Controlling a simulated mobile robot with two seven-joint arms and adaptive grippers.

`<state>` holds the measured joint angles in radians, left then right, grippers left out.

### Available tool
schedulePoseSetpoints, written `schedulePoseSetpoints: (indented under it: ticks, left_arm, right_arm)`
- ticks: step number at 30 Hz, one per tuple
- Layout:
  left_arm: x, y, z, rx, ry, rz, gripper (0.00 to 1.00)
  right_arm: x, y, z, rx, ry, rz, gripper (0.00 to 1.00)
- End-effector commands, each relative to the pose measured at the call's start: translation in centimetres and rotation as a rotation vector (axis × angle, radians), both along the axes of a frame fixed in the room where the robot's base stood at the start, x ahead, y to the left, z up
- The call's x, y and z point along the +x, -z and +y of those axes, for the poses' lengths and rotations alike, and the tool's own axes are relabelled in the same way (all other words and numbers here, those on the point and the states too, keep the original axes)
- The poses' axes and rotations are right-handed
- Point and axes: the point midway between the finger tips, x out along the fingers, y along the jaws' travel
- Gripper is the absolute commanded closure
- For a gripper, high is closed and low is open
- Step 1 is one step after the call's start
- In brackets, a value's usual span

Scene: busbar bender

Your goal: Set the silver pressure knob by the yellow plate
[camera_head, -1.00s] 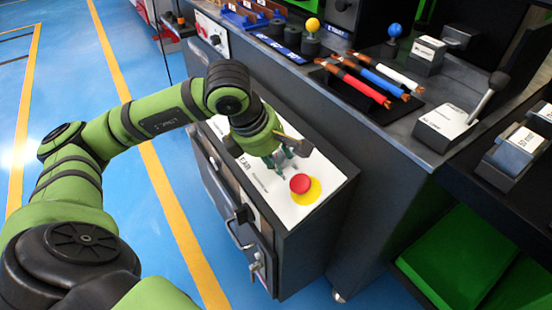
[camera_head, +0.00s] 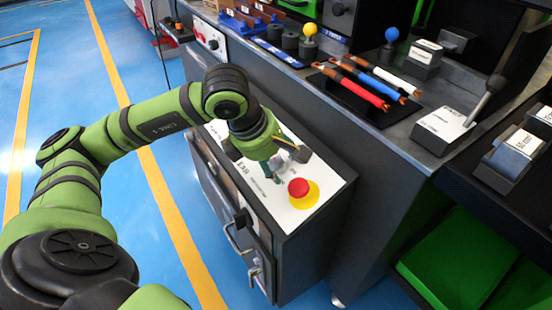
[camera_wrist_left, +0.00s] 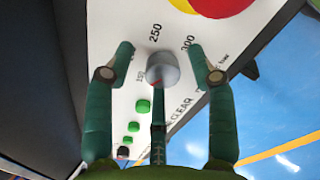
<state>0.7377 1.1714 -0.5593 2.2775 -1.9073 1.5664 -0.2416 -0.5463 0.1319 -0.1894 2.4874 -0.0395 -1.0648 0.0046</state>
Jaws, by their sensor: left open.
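A silver knob (camera_wrist_left: 162,68) with a rounded top stands on a white dial panel in the left wrist view, with printed figures such as 250 and 300 around it. My left gripper (camera_wrist_left: 167,60) is open, with one finger on each side of the knob; I see gaps and cannot tell any contact. In the head view my left gripper (camera_head: 277,170) is low over the white panel and mostly hides the knob. Just beyond the knob is the yellow round plate (camera_head: 312,201) under a red button (camera_head: 298,187); the plate also shows in the left wrist view (camera_wrist_left: 183,4).
The white panel (camera_head: 318,168) tops a dark cabinet (camera_head: 300,250) with handles on its front. The workbench behind holds red, blue and white tools (camera_head: 362,84) and a grey lever box (camera_head: 440,130). Blue floor lies open at the left.

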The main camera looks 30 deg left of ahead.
Motion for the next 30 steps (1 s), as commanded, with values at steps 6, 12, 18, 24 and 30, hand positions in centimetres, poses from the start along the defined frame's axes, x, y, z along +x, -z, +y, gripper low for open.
schedulePoseSetpoints:
  ticks: [6,12,18,24,30]
  left_arm:
    - [-0.5,-1.3,0.3,0.003,-0.001,-0.002,0.44]
    - [-2.1,-5.1,0.8,0.003,-0.001,-0.006,0.44]
    - [-3.7,-8.7,1.2,0.001,0.0,-0.005,0.44]
    - [-4.6,-10.6,1.4,-0.001,0.0,-0.003,0.44]
    - [-4.8,-10.9,1.5,-0.001,0.001,0.0,0.44]
  right_arm:
    - [0.0,0.0,0.0,-0.001,-0.001,0.0,0.55]
    - [0.0,0.0,0.0,-0.001,-0.001,0.0,0.55]
    - [0.0,0.0,0.0,0.0,0.0,0.0,0.55]
    - [0.0,0.0,0.0,0.0,0.0,0.0,0.55]
    - [0.0,0.0,0.0,0.0,0.0,0.0,0.55]
